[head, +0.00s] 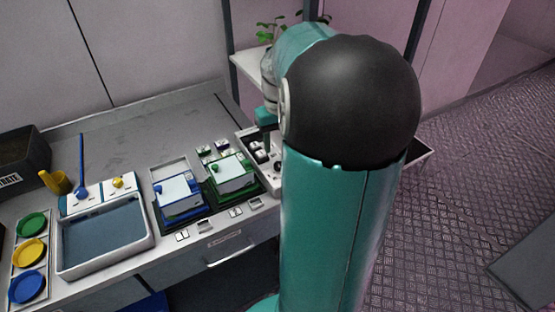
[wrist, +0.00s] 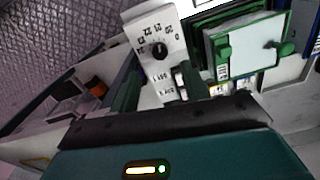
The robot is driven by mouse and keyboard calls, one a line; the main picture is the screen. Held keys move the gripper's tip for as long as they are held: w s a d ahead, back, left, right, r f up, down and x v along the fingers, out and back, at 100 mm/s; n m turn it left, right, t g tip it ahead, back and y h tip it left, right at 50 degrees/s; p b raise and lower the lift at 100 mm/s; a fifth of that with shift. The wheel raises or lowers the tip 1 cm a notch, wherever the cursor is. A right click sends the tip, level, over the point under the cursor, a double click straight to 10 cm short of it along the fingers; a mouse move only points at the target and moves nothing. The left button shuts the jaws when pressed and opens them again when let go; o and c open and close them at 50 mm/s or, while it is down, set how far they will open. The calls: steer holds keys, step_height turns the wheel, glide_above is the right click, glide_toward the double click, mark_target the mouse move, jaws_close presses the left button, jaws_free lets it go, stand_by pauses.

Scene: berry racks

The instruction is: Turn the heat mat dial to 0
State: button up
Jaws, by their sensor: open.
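The heat mat dial (wrist: 160,50) is a small black round knob on a white control panel (wrist: 145,25) in the wrist view. Numbers ring it, with a 0 at its upper right. Its pointer is too small to read for certain. My gripper (wrist: 158,78) is open, with its dark green fingers spread on either side of the panel's lower part. The dial lies just past the fingertips, and nothing is held between them. In the head view, my own arm hides most of my gripper and the dial.
A green-framed box with a pale lid (wrist: 245,45) and green knobs stands right of the panel. In the head view, a blue-framed box (head: 178,194), a grey basin (head: 105,240) and coloured dishes (head: 30,252) stand left on the bench. A plant shelf (head: 250,62) is behind.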

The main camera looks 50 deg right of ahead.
mark_target(278, 164)
step_height(278, 164, down, 8)
steer(key=shift+r, duration=0.25)
steer(key=c, duration=1)
